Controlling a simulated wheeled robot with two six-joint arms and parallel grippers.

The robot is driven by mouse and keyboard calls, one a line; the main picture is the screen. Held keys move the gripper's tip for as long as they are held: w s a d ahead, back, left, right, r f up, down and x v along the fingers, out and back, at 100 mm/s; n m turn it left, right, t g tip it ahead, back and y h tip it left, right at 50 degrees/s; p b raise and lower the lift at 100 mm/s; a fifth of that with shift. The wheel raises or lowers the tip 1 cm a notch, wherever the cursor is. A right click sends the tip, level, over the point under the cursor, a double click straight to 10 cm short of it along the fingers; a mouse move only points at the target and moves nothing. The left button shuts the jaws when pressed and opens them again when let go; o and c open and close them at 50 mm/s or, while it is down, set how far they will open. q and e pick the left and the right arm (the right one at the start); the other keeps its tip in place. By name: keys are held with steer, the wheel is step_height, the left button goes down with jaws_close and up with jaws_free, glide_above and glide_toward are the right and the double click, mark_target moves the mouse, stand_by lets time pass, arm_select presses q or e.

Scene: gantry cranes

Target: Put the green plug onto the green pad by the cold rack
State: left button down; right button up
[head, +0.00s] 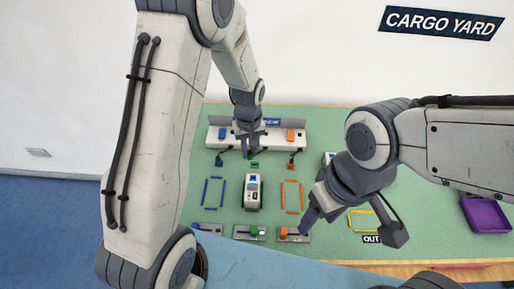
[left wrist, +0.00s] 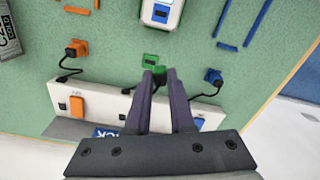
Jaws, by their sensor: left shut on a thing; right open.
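The green plug (left wrist: 158,78) is between the fingertips of my left gripper (left wrist: 160,76), which is shut on it; the fingers hide much of it. The green pad (left wrist: 150,61) shows just beyond the fingertips in the left wrist view, and in the head view (head: 254,164) just in front of my left gripper (head: 250,152). The plug overlaps the pad's near edge in the picture; I cannot tell whether they touch. The white cold rack (head: 262,145) stands behind, partly hidden by my left gripper. My right gripper (head: 309,218) is over the front row, open.
An orange plug (left wrist: 77,48) and a blue plug (left wrist: 212,76) with black cables flank the green pad. A white boxy unit (head: 254,190) stands in front, between blue and orange outlines. Several lever units line the front. A purple tray (head: 486,214) is at the right.

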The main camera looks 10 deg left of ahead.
arm_select(q)
steer(key=shift+w+d+r+n+b, duration=0.35)
steer(key=shift+w+d+n, duration=0.35)
steer(key=shift+n, duration=0.4)
step_height(320, 180, down, 4)
steer(key=b, duration=0.3)
steer(key=shift+a+r, duration=0.1)
steer(key=shift+r, duration=0.05)
steer(key=shift+f+b, duration=0.55)
steer(key=shift+f, duration=0.15)
steer(key=shift+r, duration=0.1)
steer(key=shift+f, duration=0.35)
stand_by(0.6)
steer(key=shift+c, duration=1.1)
jaws_free()
